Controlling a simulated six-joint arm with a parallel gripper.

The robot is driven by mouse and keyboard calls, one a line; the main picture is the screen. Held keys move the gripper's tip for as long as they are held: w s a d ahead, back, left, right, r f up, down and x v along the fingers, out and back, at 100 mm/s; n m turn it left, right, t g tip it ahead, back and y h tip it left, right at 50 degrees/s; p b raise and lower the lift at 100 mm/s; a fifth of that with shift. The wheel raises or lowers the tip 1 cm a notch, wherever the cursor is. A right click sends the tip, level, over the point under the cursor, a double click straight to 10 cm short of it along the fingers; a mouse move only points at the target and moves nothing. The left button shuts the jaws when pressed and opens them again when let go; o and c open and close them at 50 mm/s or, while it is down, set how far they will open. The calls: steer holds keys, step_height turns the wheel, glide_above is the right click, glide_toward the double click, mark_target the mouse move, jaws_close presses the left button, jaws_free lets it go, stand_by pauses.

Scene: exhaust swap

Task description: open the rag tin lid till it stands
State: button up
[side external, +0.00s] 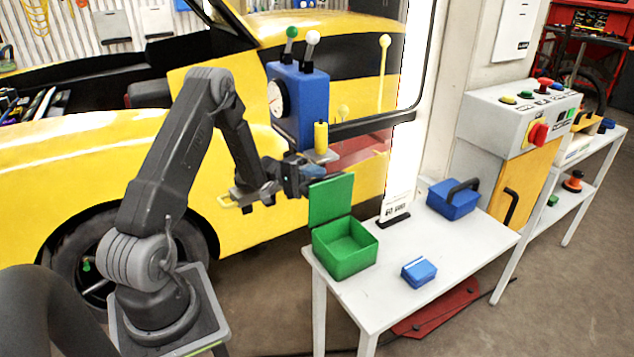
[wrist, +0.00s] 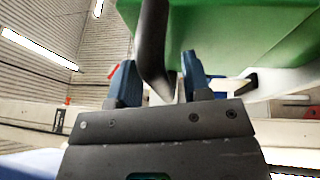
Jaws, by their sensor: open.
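The green rag tin (side external: 345,262) sits at the left end of the white table, its inside showing empty. Its green lid (side external: 331,203) stands about upright on the tin's far left edge. My gripper (side external: 308,178) is beside the upper left of the lid, on its outer side. In the wrist view my gripper (wrist: 158,70) has its two blue fingers apart. A dark curved bar, seemingly the lid's handle (wrist: 152,35), passes between them. The green lid (wrist: 230,30) fills the top right there. I cannot tell whether a finger touches the bar.
The white table (side external: 440,265) also holds a small blue box (side external: 419,271), a larger blue box with a dark handle (side external: 453,200) and a white sign (side external: 396,207). A blue lever box (side external: 300,105) stands behind my gripper, near the yellow car (side external: 60,210).

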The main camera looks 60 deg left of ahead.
jaws_close()
stand_by(0.3)
steer(key=shift+a+f, duration=0.35)
steer(key=shift+a, duration=0.2)
steer(key=shift+a+f, duration=0.3)
steer(key=shift+a, duration=0.25)
jaws_free()
